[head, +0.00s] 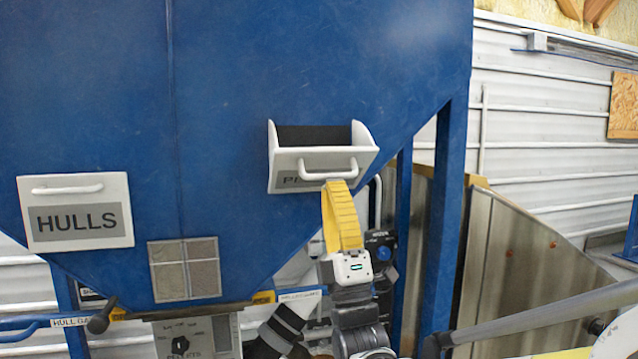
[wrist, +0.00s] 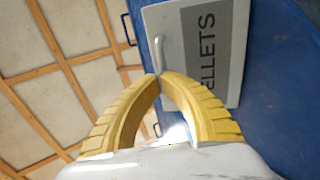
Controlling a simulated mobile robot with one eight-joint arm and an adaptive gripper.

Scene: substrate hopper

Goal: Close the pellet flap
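The pellet flap (head: 285,179) is a white bin-like drawer front on the blue hopper, tilted outward, with its dark opening showing at the top. Its bar handle (head: 328,174) runs across the front, over a partly hidden grey label. In the wrist view, the flap (wrist: 172,18) shows "ELLETS" turned sideways, and the handle (wrist: 160,50) runs down to my fingertips. My gripper (head: 337,182) reaches up from below, just under the handle. In the wrist view, its yellow fingers (wrist: 159,76) meet at the tips at the handle. I cannot tell whether the bar lies between them.
A white HULLS flap (head: 118,190) sits closed at the left of the blue hopper (head: 220,90). A grey square panel (head: 185,269) lies lower down. Blue support legs (head: 446,220) and a metal sheet (head: 530,265) stand on the right. The space before the flap is clear except for my arm.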

